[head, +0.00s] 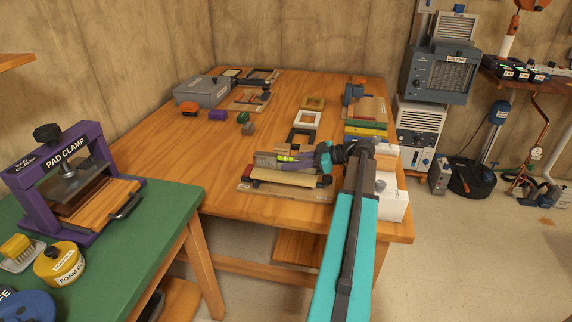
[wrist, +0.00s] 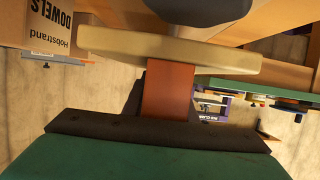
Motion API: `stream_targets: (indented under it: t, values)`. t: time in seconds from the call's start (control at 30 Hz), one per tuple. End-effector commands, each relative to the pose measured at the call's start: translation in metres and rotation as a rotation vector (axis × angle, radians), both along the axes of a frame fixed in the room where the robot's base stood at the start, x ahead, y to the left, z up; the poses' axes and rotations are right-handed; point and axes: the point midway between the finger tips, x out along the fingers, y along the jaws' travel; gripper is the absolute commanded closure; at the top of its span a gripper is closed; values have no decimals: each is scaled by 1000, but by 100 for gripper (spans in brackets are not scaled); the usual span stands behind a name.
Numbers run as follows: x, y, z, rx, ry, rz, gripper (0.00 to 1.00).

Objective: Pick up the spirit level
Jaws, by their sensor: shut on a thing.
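The spirit level seems to be the slim greyish bar with lime-yellow parts (head: 286,158) at the front of the wooden bench in the head view. My gripper (head: 318,158) comes in from the right at bench height and is shut on it, though the arm hides most of the grip. In the wrist view, a dark bar with a green part below fills the bottom. An orange-brown block and a pale rounded bar (wrist: 165,54) stand close ahead; I cannot tell which is the level. I cannot tell whether the level is clear of the surface.
A dowels box (wrist: 50,28) is close by. A pale roller (head: 285,176) lies on a board just in front. Frames (head: 307,120), a grey case (head: 203,91) and small blocks stand farther back. A white box (head: 393,203) is right of my arm. The bench's left middle is clear.

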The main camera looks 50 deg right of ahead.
Motion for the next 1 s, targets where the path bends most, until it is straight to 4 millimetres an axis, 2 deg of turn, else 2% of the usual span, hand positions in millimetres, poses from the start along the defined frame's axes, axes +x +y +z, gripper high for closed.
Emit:
stream_targets:
  t: [0.17, 0.37, 1.0]
  values:
    - [0, 0, 2, -1, -1, -1, 100]
    - [0, 0, 13, -2, -1, 0, 100]
    - [0, -1, 92, -1, -2, -1, 100]
